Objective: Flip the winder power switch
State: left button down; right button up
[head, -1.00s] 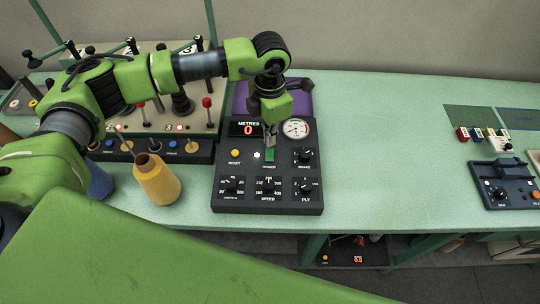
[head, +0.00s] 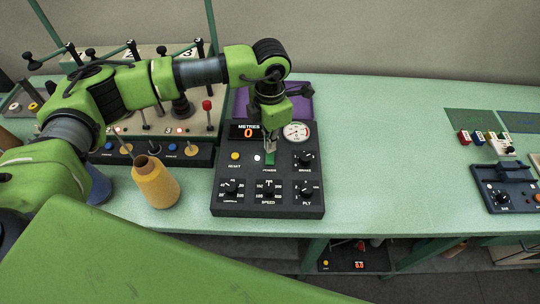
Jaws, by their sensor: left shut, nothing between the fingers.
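The winder control box (head: 268,206) is dark and sits on the green table. Its face has a METRES display (head: 248,131) reading 0, a round dial gauge (head: 297,131), a yellow reset button (head: 235,156) and several knobs. The green power switch (head: 269,158) is at the middle of the panel, with a small white lamp (head: 257,156) to its left. My left gripper (head: 270,147) points down with its fingers shut and empty, right at the top of the switch. I cannot tell whether they touch. My right gripper is not in view.
An orange yarn cone (head: 156,183) stands left of the box, with a blue cone (head: 98,186) behind it. A lever panel (head: 190,128) stands at the back left. Another dark control unit (head: 506,190) lies at the right. The table between is clear.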

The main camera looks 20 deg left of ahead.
aim_at(270, 154)
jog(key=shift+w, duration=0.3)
pick_arm(q)
jog(key=shift+f+b, duration=1)
jog(key=shift+f, duration=0.1)
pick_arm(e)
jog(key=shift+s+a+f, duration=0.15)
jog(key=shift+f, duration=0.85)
pick_arm(q)
jog(key=shift+r+p, duration=1.5)
jog(key=shift+r, duration=2.05)
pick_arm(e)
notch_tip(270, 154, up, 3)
